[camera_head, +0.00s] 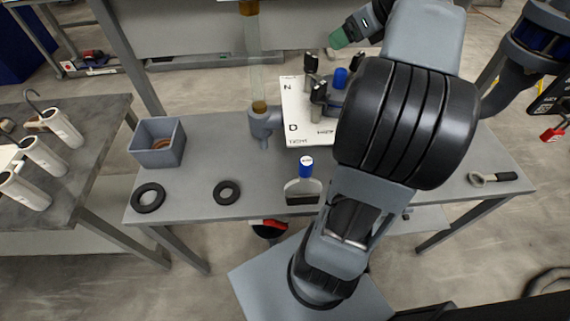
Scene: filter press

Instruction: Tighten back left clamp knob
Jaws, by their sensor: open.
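The filter press (333,102) stands on the white lettered board on the grey table, partly hidden behind my arm. It has a blue knob (340,77) in the middle and black clamp knobs around it. The back left clamp knob (311,62) is upright at its far left. A front left clamp knob (318,93) and a back right clamp knob (357,59) also show. My gripper (340,38), with a green tip, appears above and right of the back left clamp knob in the picture, apart from it. It is open; nothing shows in it.
A clear column (254,62) on a grey stand is left of the board (296,110). A grey box (158,143), black rings (148,198) and a blue-topped holder (304,185) are on the table. A wrench (492,178) lies right.

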